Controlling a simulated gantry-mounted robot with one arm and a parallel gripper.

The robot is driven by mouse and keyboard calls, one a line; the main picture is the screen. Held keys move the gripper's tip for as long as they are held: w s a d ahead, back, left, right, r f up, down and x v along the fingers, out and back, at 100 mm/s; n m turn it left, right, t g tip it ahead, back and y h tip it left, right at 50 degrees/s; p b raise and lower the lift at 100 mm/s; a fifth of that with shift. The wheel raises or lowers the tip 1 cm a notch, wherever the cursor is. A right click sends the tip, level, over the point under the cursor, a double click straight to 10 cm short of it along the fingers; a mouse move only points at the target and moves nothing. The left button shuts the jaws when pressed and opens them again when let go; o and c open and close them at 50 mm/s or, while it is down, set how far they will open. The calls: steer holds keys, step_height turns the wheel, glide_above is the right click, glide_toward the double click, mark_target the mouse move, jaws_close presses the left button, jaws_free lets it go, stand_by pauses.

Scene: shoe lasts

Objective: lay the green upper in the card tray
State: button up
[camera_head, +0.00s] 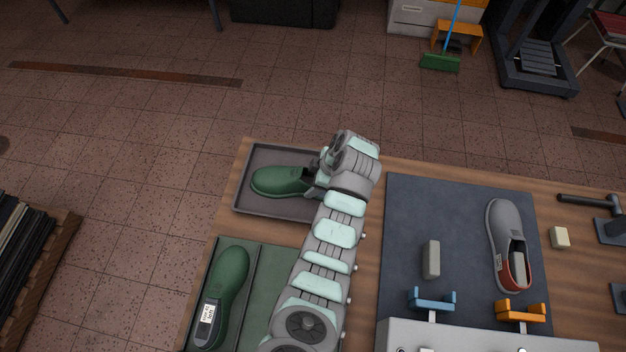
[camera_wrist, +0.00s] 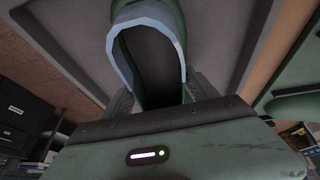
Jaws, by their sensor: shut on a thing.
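The green upper (camera_head: 280,181) lies lengthwise over the grey card tray (camera_head: 262,150) at the back left of the table, its toe pointing left. It is within the tray's outline; I cannot tell whether it touches the tray floor. My gripper (camera_head: 311,180) is shut on its heel end at the right. In the wrist view the upper's opening (camera_wrist: 122,50) shows a pale blue rim and dark inside, between my gripper's fingers (camera_wrist: 162,94). The tray floor (camera_wrist: 215,30) shows behind it. My arm hides the tray's right part.
A second green shoe (camera_head: 232,285) with a white label lies on a green tray (camera_head: 268,265) in front. A grey shoe (camera_head: 503,225) and a grey block (camera_head: 431,258) lie on a dark mat (camera_head: 440,200). Blue (camera_head: 432,300) and orange holders (camera_head: 521,311) stand at the mat's front edge.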

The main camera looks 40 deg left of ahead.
steer(key=shift+f, duration=0.1)
steer(key=o, duration=1.5)
steer(key=shift+p+v, duration=0.7)
steer(key=shift+v, duration=4.75)
